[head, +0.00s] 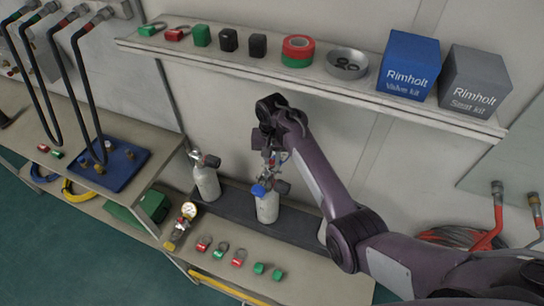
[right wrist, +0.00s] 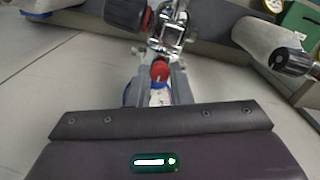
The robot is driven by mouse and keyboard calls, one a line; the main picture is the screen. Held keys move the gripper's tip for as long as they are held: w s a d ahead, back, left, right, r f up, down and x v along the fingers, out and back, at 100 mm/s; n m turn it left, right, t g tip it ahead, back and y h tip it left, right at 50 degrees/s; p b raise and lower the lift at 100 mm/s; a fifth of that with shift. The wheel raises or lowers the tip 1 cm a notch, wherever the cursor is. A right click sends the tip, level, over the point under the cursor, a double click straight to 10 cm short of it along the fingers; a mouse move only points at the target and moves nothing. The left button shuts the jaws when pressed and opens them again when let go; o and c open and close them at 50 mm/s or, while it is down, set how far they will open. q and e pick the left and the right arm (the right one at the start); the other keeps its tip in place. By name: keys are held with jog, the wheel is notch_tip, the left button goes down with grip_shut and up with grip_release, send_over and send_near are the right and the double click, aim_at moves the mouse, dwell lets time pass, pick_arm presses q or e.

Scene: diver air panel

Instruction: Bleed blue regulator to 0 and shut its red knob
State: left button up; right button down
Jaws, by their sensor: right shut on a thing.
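In the head view a grey-white cylinder (head: 267,208) stands on the dark mat with a blue part (head: 259,190) at its top, below my right gripper (head: 270,158). In the right wrist view, the fingers of my right gripper (right wrist: 164,82) are shut on a small red knob (right wrist: 160,70), in front of a chrome valve body (right wrist: 165,35). Some blue shows behind the fingers. A black knob with a red ring (right wrist: 128,12) is at the upper left. The gauge reading of this regulator is not visible. My left gripper is out of view.
A second cylinder (head: 207,182) with a black knob stands left of the first. A loose regulator with a gauge (head: 188,211) lies further left. The shelf (head: 330,84) above holds boxes and tape, close behind my arm.

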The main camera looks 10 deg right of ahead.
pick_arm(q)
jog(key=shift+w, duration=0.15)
pick_arm(e)
jog(key=shift+n, duration=1.1)
jog(key=n, duration=1.3)
jog(key=shift+n, duration=0.3)
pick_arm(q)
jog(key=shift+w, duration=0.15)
pick_arm(e)
jog(key=n, duration=0.5)
jog(key=shift+n, duration=0.4)
jog(key=c, duration=1.3)
grip_release()
